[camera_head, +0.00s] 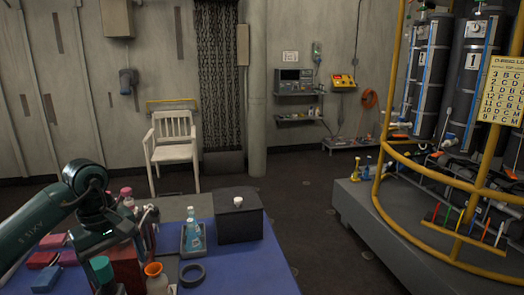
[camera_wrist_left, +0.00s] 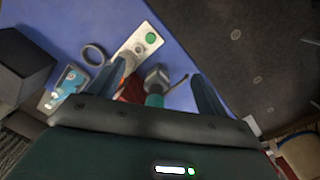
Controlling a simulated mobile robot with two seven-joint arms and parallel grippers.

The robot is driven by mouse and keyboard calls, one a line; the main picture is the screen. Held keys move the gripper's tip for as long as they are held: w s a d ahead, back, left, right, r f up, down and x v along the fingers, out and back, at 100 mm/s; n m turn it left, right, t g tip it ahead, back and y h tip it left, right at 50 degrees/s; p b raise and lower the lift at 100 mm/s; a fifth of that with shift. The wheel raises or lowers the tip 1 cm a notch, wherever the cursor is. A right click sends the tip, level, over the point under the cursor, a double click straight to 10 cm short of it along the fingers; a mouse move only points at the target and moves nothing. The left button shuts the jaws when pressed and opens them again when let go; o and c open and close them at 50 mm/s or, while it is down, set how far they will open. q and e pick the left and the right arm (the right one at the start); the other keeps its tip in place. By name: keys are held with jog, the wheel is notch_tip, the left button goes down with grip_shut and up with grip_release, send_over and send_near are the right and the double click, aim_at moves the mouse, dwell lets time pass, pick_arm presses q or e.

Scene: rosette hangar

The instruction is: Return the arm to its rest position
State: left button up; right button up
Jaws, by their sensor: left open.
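My left arm comes in from the left in the head view, dark green, over the blue-topped table (camera_head: 240,268). Its gripper (camera_head: 148,214) is above the items at the table's left part. In the left wrist view the gripper's two fingers (camera_wrist_left: 160,85) are spread apart. Between and below them show a grey faceted object (camera_wrist_left: 157,75) and a teal part (camera_wrist_left: 154,100); I cannot tell how far below they are. I see nothing held. My right gripper is in neither view.
On the table stand a blue bottle (camera_head: 194,230) in a tray, a dark box (camera_head: 238,218) with a white knob, an orange-rimmed vessel (camera_head: 156,280) and a dark ring (camera_head: 192,274). A white chair (camera_head: 174,143) stands behind. A yellow railing (camera_head: 379,180) is at right; floor between is clear.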

pick_arm(q)
jog(key=s+d+f+h, duration=0.1)
jog(key=d+f+h, duration=0.35)
jog(key=d, duration=0.45)
jog(key=s+d+r+n+h, duration=0.1)
jog(key=s+d+n+h, duration=0.1)
jog(key=d+n+h, duration=0.3)
jog(key=s+d+r+n+h+p, duration=0.1)
jog(key=s+d+n+h, duration=0.2)
jog(key=d, duration=0.3)
jog(key=s+d+r+n+h, duration=0.1)
jog(key=s+d+n+h, duration=0.1)
jog(key=d+n+h, duration=0.3)
jog(key=w+a+f+n+t+y, duration=0.1)
jog(key=a+f+n+t+y, duration=0.25)
jog(key=n+t, duration=0.8)
jog(key=w+a+f+n+t+y, duration=0.15)
jog(key=n+t+y, duration=0.3)
jog(key=n, duration=1.35)
jog(key=s+a+f+n+g+y, duration=0.2)
jog(key=s+f+n+y, duration=0.1)
jog(key=s+f+n, duration=0.3)
jog(key=s+a+f+n+g+y+p, duration=0.1)
jog(key=s+a+f+n+g+y, duration=0.2)
jog(key=s+f+n, duration=0.4)
notch_tip(320, 180, down, 4)
jog(key=n+y, duration=0.1)
jog(key=n, duration=0.3)
jog(key=shift+a+g, duration=0.25)
jog(key=shift+g, duration=0.05)
